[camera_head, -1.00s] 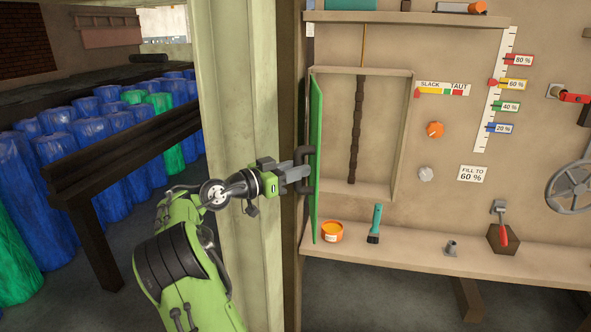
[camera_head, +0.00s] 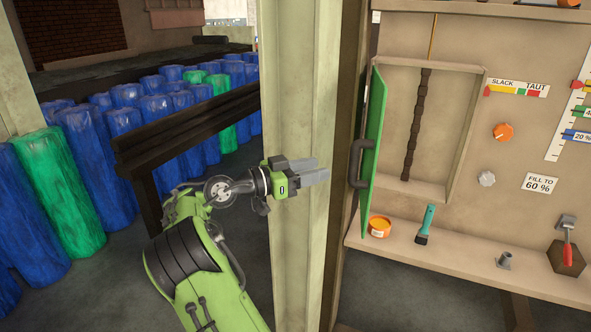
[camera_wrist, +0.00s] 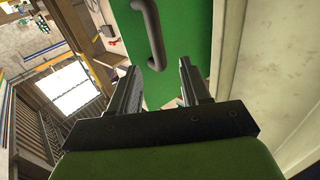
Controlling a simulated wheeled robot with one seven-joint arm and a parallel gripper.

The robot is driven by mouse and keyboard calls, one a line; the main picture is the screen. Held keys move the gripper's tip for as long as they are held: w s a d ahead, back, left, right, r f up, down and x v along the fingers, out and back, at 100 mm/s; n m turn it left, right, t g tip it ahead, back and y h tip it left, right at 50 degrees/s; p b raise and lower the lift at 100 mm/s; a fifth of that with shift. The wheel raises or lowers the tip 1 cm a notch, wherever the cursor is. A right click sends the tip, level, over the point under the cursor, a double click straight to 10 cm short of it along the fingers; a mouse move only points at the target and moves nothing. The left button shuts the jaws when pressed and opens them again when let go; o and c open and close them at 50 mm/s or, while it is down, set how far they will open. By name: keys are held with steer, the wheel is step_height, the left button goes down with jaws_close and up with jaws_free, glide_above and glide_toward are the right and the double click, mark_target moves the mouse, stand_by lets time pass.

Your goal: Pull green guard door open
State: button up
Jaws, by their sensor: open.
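The green guard door (camera_head: 377,130) stands swung open at the left side of a shallow wooden box on the panel, seen nearly edge-on. Its dark grey handle (camera_head: 359,163) is on the face toward my arm. My gripper (camera_head: 322,170) is open and empty, to the left of the handle and apart from it, in front of the pale post. In the wrist view the green door (camera_wrist: 184,65) fills the middle, and the handle (camera_wrist: 152,35) lies beyond my open fingers (camera_wrist: 158,88). The box (camera_head: 470,130) shows a dark twisted rope (camera_head: 415,125) inside.
The pale green post (camera_head: 300,80) stands close behind my gripper. A shelf (camera_head: 470,264) under the box holds an orange tin (camera_head: 380,226) and a brush (camera_head: 426,222). A dark beam (camera_head: 185,130) and blue and green rolls (camera_head: 75,180) stand at left.

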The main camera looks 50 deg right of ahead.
steer(key=v, duration=0.5)
steer(key=shift+p, duration=0.4)
